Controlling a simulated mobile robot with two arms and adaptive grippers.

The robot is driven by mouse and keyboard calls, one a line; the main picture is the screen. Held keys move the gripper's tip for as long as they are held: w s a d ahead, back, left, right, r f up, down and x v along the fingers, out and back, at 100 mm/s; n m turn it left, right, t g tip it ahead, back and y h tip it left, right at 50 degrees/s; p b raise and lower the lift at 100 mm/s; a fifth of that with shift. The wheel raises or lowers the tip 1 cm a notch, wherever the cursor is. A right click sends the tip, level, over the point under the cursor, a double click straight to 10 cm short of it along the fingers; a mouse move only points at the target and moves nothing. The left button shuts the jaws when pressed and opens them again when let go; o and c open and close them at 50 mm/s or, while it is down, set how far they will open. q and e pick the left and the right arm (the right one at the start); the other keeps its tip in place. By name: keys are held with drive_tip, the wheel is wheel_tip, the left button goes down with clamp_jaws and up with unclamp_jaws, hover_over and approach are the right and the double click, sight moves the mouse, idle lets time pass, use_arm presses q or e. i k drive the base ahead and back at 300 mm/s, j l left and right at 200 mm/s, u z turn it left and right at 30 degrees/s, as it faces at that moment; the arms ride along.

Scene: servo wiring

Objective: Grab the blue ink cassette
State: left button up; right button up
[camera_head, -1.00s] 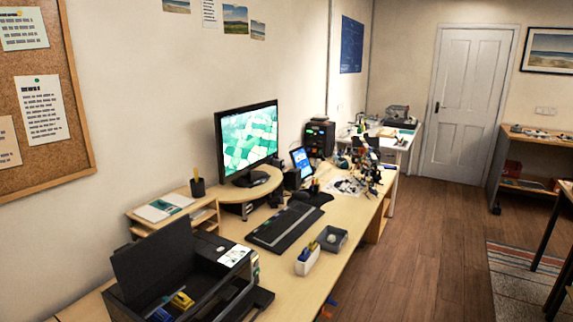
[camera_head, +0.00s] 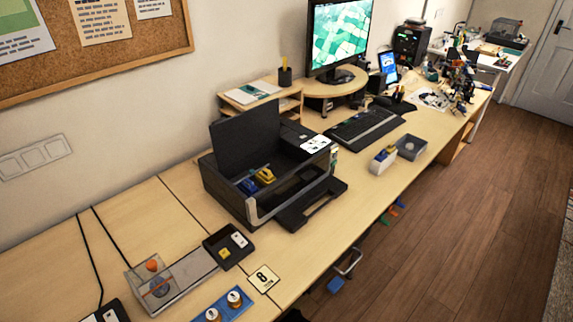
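A black printer (camera_head: 231,194) stands on the long wooden desk with its lid raised and its front tray folded out. Inside its open bay a small blue piece (camera_head: 248,186), which looks like the blue ink cassette, sits at the left. A yellow piece (camera_head: 265,176) sits to its right. The printer's walls partly hide the lower parts of both. Neither of my grippers can be made out in the head view.
A keyboard (camera_head: 364,127) and a white box (camera_head: 383,160) lie to the right. The desk at the far left is mostly clear.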

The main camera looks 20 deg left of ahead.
sight(248, 185)
drive_tip(key=i+l+u, duration=0.15)
drive_tip(key=u, duration=0.35)
drive_tip(key=i+l+u, duration=0.2)
drive_tip(key=u, duration=0.3)
drive_tip(key=l, duration=0.1)
